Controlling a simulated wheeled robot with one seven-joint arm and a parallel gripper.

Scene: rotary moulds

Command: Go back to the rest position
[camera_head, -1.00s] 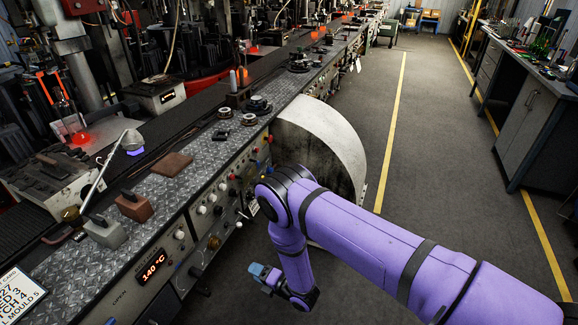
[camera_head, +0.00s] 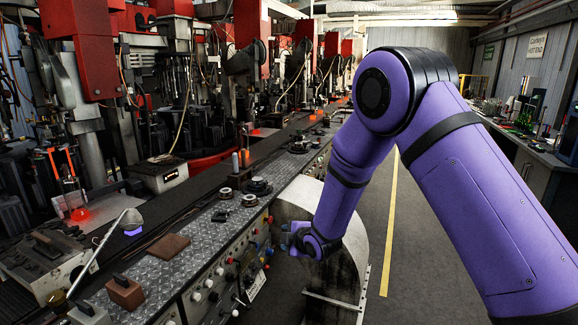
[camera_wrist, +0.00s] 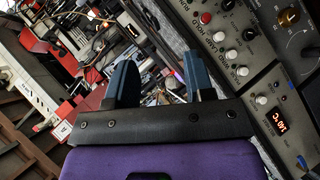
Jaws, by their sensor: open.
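My gripper (camera_head: 289,236) is at the end of my purple arm, in front of the curved off-white guard beside the machine bench. In the wrist view my gripper (camera_wrist: 161,78) shows two blue fingers spread apart with nothing between them. My elbow is bent high in the head view, and the forearm hangs down to the gripper. The gripper is apart from the control panel (camera_head: 222,272), which runs along the bench front to its left. The panel's knobs and the red "140 °C" display (camera_wrist: 283,126) show at the right of the wrist view.
The tread-plate bench top (camera_head: 185,225) holds a brown block (camera_head: 125,292), a flat brown plate (camera_head: 168,247) and several dark round parts. The curved guard (camera_head: 352,243) stands close behind the gripper. A workbench (camera_head: 535,150) stands far right. Grey floor with a yellow line (camera_head: 389,230) is open between.

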